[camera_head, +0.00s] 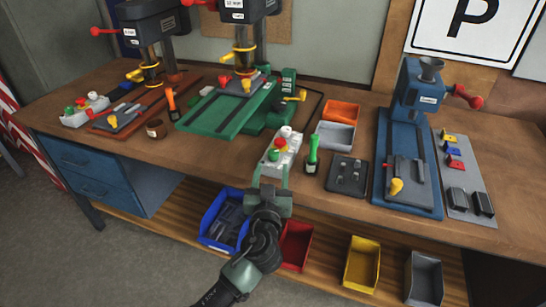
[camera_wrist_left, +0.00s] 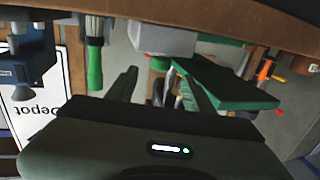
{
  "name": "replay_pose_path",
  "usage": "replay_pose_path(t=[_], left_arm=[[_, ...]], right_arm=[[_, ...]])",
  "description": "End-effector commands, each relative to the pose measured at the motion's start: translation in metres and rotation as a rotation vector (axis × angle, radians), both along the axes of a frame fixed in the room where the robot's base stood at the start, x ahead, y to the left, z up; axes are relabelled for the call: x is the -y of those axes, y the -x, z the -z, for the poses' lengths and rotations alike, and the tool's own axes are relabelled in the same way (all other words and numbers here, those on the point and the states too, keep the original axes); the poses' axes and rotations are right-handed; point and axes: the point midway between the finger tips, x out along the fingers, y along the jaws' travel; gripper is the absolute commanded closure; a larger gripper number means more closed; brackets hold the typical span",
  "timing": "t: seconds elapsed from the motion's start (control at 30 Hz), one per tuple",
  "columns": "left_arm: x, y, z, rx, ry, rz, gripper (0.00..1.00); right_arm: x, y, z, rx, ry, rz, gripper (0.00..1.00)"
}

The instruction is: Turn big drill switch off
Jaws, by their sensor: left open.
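I cannot tell from the labels which drill is the big one. My left gripper (camera_head: 270,180) is open just in front of the middle control box. In the left wrist view its fingers (camera_wrist_left: 160,92) are spread apart, pointing towards the box. My right gripper is out of view.
A green-handled brush (camera_head: 312,156) stands close right of the control box, with a dark square tray (camera_head: 346,175) beyond it. A blue machine (camera_head: 409,150) is at the right. Blue (camera_head: 222,220), red (camera_head: 296,245) and yellow (camera_head: 361,265) bins sit on the lower shelf.

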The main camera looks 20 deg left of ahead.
Motion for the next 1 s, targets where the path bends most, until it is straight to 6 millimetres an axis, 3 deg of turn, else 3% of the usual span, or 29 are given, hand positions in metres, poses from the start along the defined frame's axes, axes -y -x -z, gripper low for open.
replay_pose_path(t=[0.2, 0.4, 0.77, 0.8, 0.97, 1.0], left_arm=[[-0.009, -0.036, -0.003, -0.002, -0.005, -0.001, 0.48], [-0.014, -0.058, 0.0, -0.004, -0.002, 0.0, 0.48], [-0.015, -0.064, 0.001, -0.004, -0.001, 0.0, 0.48], [-0.015, -0.064, 0.001, -0.004, -0.001, 0.0, 0.51], [-0.016, -0.064, 0.001, -0.005, -0.001, 0.0, 0.95], [-0.016, -0.064, 0.001, -0.005, -0.001, 0.0, 1.0]], right_arm=[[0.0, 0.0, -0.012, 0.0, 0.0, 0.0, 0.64], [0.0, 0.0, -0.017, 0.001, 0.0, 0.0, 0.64], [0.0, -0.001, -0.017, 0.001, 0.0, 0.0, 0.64], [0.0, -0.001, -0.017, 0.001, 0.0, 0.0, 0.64], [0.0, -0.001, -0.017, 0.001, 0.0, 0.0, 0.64], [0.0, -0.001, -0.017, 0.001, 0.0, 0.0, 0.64]])
